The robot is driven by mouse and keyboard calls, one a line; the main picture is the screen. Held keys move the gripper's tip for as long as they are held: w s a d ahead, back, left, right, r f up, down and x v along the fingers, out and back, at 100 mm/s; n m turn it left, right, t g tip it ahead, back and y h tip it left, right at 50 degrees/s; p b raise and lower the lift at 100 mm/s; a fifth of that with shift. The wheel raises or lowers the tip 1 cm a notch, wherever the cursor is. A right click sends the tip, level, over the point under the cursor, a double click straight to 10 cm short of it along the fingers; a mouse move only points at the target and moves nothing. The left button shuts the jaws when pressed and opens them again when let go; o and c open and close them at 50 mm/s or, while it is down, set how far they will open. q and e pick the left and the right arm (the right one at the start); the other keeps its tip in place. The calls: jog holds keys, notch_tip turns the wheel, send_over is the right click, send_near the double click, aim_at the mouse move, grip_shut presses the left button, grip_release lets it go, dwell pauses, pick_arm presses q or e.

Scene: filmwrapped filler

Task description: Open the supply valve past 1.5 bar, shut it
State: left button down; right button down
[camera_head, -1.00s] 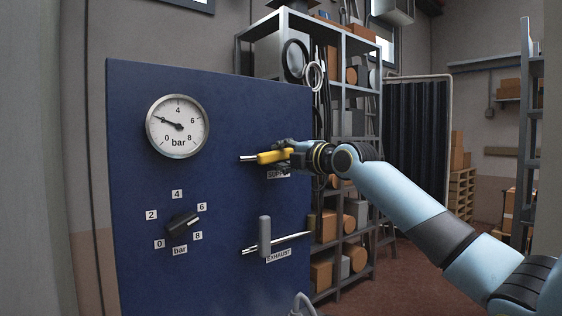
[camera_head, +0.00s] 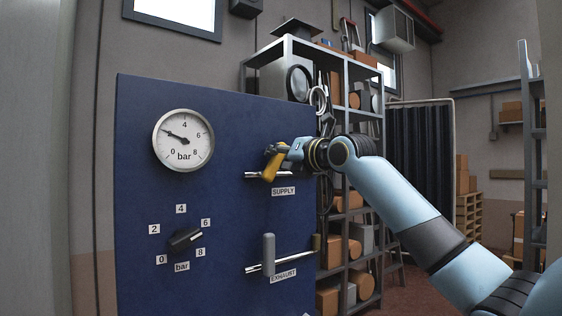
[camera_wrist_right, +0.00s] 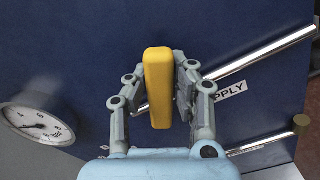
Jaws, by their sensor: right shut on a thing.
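The yellow supply valve handle (camera_head: 271,168) sits on a metal pipe above the SUPPLY label (camera_head: 283,191) on the blue panel. It stands steeply across the pipe, tilted. My right gripper (camera_head: 283,150) is shut on the handle; in the right wrist view the fingers (camera_wrist_right: 160,85) lie on either side of the yellow handle (camera_wrist_right: 158,88). The round pressure gauge (camera_head: 184,141) at the panel's upper left has its needle near the 2 bar position. It also shows at the left of the right wrist view (camera_wrist_right: 38,125). My left gripper is not in view.
Below, a grey exhaust handle (camera_head: 268,254) stands upright across its pipe. A dark knob (camera_head: 185,238) with a 0 to 8 bar scale is at the panel's lower left. A loaded shelf (camera_head: 352,120) stands behind, close to my right arm.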

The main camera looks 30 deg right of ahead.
jog(key=shift+s+a+r+n, duration=0.1)
jog(key=shift+a+n, duration=0.25)
jog(key=shift+n, duration=0.4)
jog(key=shift+w+a+r+n, duration=0.1)
jog(key=shift+a+n, duration=0.2)
jog(key=shift+n, duration=0.4)
jog(key=shift+s+a+r+n, duration=0.1)
jog(key=shift+a+n, duration=0.25)
jog(key=shift+n, duration=0.4)
jog(key=c, duration=1.1)
grip_release()
jog(key=shift+s+d, duration=0.2)
jog(key=shift+s, duration=2.8)
jog(key=shift+s+d, duration=0.2)
jog(key=shift+s, duration=2.8)
